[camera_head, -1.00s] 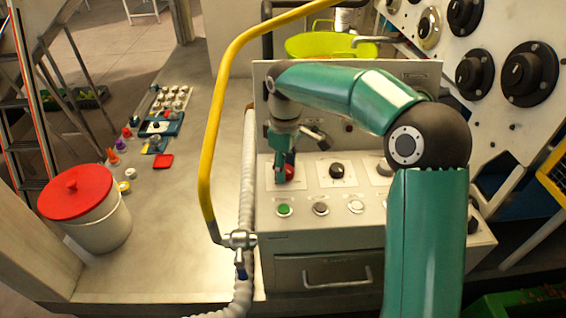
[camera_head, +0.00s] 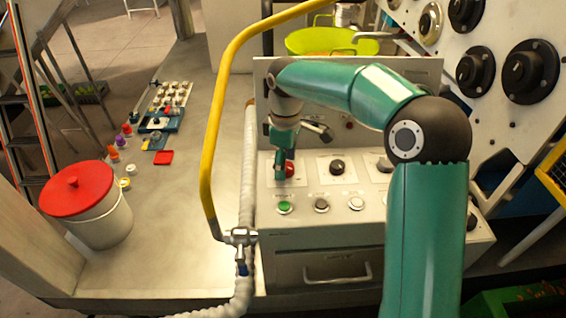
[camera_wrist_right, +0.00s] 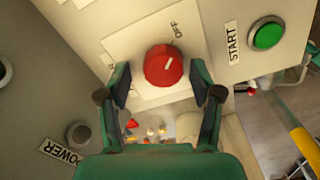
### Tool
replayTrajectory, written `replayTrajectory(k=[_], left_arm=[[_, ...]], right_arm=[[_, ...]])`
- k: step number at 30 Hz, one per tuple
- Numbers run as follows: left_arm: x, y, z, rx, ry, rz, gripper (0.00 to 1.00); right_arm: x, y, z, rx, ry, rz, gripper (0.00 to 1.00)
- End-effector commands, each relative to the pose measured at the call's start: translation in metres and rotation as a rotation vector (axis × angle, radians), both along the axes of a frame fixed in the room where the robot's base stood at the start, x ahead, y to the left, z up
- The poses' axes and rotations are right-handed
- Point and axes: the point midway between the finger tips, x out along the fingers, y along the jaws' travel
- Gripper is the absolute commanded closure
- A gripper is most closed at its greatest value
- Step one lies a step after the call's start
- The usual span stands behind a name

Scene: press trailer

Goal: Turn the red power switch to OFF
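The red power switch (camera_head: 289,169) is a round red knob on a pale plate at the left of the grey control panel. In the right wrist view the red knob (camera_wrist_right: 164,66) shows a white pointer line aimed up and to the right. My right gripper (camera_wrist_right: 160,92) is open, with one finger on each side of the knob's lower part; whether the fingers touch it I cannot tell. In the head view the right gripper (camera_head: 281,165) hangs over the switch and partly hides it. My left gripper is not in view.
A green START button (camera_head: 284,207) and black knob (camera_head: 337,167) are close by on the panel. A yellow rail (camera_head: 212,130) and grey hose (camera_head: 248,190) run left of it. A white bucket with red lid (camera_head: 77,188) stands at the left.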

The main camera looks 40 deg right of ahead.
Motion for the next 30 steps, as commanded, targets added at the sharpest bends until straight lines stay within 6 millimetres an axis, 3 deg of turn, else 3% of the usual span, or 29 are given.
replayTrajectory(k=[9,14,30], left_arm=[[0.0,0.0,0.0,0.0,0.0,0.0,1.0],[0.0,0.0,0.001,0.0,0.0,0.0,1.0],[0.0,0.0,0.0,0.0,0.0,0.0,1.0]], right_arm=[[-0.001,0.001,0.0,0.001,0.005,0.0,0.32],[0.0,0.001,0.012,0.001,0.003,0.0,0.32],[0.002,0.0,0.106,0.0,0.001,0.0,0.32]])
